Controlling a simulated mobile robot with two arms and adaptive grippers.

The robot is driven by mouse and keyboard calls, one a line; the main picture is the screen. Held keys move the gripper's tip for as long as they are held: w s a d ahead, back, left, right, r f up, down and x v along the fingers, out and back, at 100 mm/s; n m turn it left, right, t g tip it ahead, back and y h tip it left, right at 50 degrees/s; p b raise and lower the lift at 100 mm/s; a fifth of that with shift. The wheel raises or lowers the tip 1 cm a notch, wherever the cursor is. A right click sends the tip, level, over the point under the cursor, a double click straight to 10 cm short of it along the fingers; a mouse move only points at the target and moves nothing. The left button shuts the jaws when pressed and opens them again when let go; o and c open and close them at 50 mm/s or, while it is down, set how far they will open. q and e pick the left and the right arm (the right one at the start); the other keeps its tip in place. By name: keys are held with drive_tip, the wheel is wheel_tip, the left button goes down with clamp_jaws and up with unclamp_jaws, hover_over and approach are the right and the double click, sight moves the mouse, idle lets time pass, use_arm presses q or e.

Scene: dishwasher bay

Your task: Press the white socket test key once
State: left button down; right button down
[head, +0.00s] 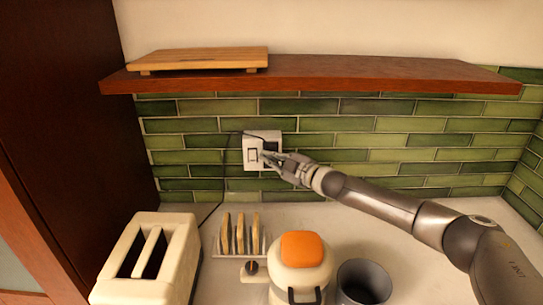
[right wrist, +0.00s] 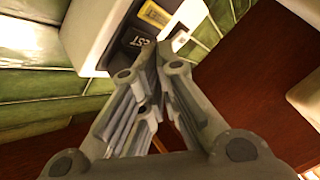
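The white socket (head: 262,135) is on the green tiled wall below the shelf. It also shows in the right wrist view (right wrist: 92,32). There a dark key (right wrist: 136,40) with partly hidden lettering ending in "EST" sits on its face, beside a yellow label (right wrist: 154,14). My right gripper (head: 264,155) reaches in from the right, with its fingertips at the socket's face. In the right wrist view its fingers (right wrist: 163,48) are closed together with nothing between them, right by the lettered key. I cannot tell whether they touch it. My left gripper is not in view.
A wooden shelf (head: 330,72) with a board (head: 205,59) runs above the socket. Below are a cream toaster (head: 180,240), a toast rack (head: 240,238), a cream pot with an orange top (head: 302,250) and a dark cup (head: 363,283). A cord hangs from the socket's left side.

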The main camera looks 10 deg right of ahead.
drive_tip(key=shift+w+d+r, duration=0.15)
drive_tip(key=shift+d+r, duration=0.05)
drive_tip(key=shift+r, duration=0.25)
drive_tip(key=shift+a+f, duration=0.2)
drive_tip(key=shift+f, duration=0.25)
drive_tip(key=shift+a+f, duration=0.1)
drive_tip(key=shift+a, duration=0.05)
drive_tip(key=shift+s+a+p, duration=0.25)
drive_tip(key=shift+s+p, duration=0.2)
drive_tip(key=shift+s, duration=0.9)
drive_tip(key=shift+s+a+p, duration=0.2)
drive_tip(key=shift+s+p, duration=0.2)
drive_tip(key=shift+s, duration=0.95)
drive_tip(key=shift+f, duration=0.1)
